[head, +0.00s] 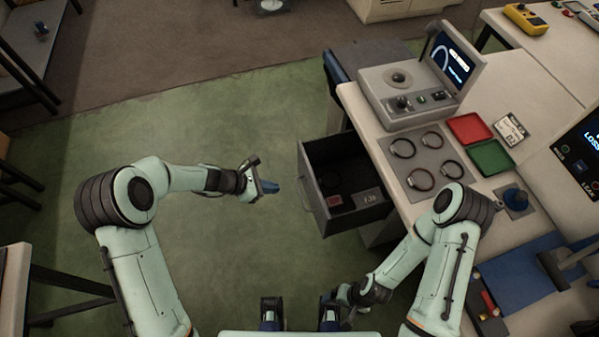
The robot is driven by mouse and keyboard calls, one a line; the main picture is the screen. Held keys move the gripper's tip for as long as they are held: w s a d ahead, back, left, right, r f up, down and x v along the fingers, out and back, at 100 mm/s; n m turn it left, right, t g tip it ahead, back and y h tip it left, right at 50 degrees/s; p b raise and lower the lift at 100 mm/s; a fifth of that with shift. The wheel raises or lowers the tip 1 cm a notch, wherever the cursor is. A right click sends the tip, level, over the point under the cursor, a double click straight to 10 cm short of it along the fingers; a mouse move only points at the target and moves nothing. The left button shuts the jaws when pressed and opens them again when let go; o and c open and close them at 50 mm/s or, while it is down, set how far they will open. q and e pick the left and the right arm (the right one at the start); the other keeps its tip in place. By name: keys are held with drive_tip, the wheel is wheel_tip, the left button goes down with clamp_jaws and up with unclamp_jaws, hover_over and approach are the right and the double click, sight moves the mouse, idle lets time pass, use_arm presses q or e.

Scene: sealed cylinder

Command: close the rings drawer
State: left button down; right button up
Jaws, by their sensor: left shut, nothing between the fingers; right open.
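The dark grey drawer (318,203) is pulled out to the left from under the workbench. Its front panel and pale handle (303,195) face left. Inside it lie a small red piece, a pale label card (366,197) and a dark shape too dim to make out. My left gripper (272,187) is shut and empty, a short way left of the handle, with a gap that seems clear of contact. My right gripper (338,301) is low, below the drawer in the picture and left of the bench; its fingers are small and partly hidden.
The bench top carries a grey plate with several rings (421,163), a red tray (469,128), a green tray (490,157) and a tester with a lit screen (452,62). A blue mat (520,285) lies lower right. Green floor (200,110) left of the drawer is clear.

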sight(315, 189)
use_arm(q)
drive_tip(key=x, duration=0.4)
drive_tip(key=d+r+x, duration=0.1)
drive_tip(key=x, duration=0.6)
drive_tip(key=shift+d, duration=0.5)
drive_tip(key=shift+w+d+f, duration=0.1)
drive_tip(key=shift+w+d, duration=0.15)
drive_tip(key=shift+d, duration=0.3)
use_arm(e)
drive_tip(key=shift+s, duration=0.2)
